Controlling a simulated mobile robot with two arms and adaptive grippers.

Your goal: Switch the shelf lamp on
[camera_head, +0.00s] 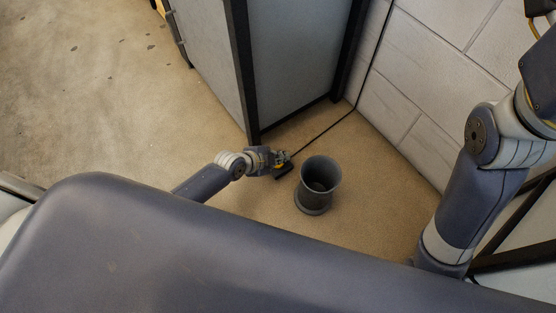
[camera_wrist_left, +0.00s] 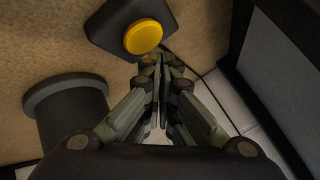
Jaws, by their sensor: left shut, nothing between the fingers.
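A black floor switch box (camera_head: 285,173) with a round yellow button (camera_wrist_left: 143,36) lies on the tan floor, at the end of a black cable (camera_head: 326,131). My left gripper (camera_head: 280,160) is down at the switch and partly covers it in the head view. In the left wrist view its fingers (camera_wrist_left: 154,62) are shut and empty, with their tips close to the near edge of the button. I cannot tell whether they touch it or whether the button is pressed. The lamp itself does not show. My right gripper is out of view; only the right arm shows.
A dark grey bin (camera_head: 315,196) stands upright just right of the switch; it also shows in the left wrist view (camera_wrist_left: 68,112). A grey cabinet with a black frame (camera_head: 297,55) stands behind. A pale block wall (camera_head: 425,85) is at the right. Open floor (camera_head: 90,90) lies at the left.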

